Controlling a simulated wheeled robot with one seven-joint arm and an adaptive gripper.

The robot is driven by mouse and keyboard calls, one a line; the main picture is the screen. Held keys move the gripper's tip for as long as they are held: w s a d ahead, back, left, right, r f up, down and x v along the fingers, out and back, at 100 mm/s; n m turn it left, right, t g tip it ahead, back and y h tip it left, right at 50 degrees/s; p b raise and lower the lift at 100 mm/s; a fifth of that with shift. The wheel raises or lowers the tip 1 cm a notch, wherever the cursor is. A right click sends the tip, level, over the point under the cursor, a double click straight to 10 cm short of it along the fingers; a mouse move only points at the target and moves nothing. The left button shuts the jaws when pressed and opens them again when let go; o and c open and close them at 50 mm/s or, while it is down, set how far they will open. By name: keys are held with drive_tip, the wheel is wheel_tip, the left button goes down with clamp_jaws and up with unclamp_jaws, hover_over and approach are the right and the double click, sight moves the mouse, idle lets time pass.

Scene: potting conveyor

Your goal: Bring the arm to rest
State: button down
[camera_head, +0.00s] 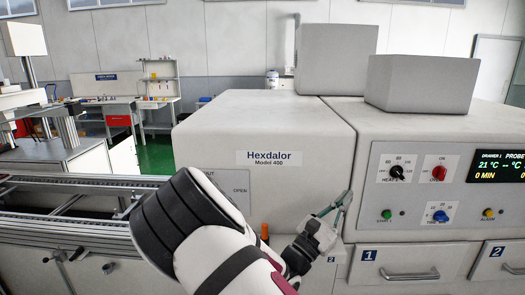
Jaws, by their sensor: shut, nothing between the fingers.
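My arm reaches up from the bottom middle of the head view and bends down to the right. My gripper (344,199) is at its end, shut and empty. It is in front of the right part of the white Hexdalor Model 400 machine (215,130), just left of the control panel (365,215). I cannot tell whether the gripper touches the machine. My arm hides part of the machine's lower front and part of a label with the word OPEN.
A conveyor (75,190) runs in from the left. The panel has knobs, buttons and a lit display (500,166), with drawer 1 (408,273) and drawer 2 below. Two grey boxes (335,58) (420,84) stand on top. A workbench (120,112) is far back left.

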drive_tip(key=s+d+m+g+y, duration=0.4)
drive_tip(key=s+d+m+g, duration=0.2)
drive_tip(key=s+m+g, duration=0.25)
drive_tip(key=s+d+m+g+y, duration=0.3)
drive_tip(key=s+d+m+g, duration=0.45)
drive_tip(key=s, duration=0.25)
drive_tip(key=s+a+r+m+t+y, duration=0.3)
drive_tip(key=s+a+y, duration=0.2)
drive_tip(key=a+y, duration=0.1)
drive_tip(key=s+a+r+m+t+y, duration=0.3)
drive_tip(key=s+a+y, duration=0.3)
drive_tip(key=a, duration=0.2)
drive_tip(key=shift+s+a+r+m+t+b, duration=0.25)
drive_tip(key=shift+r+m+t, duration=0.2)
drive_tip(key=shift+r, duration=0.3)
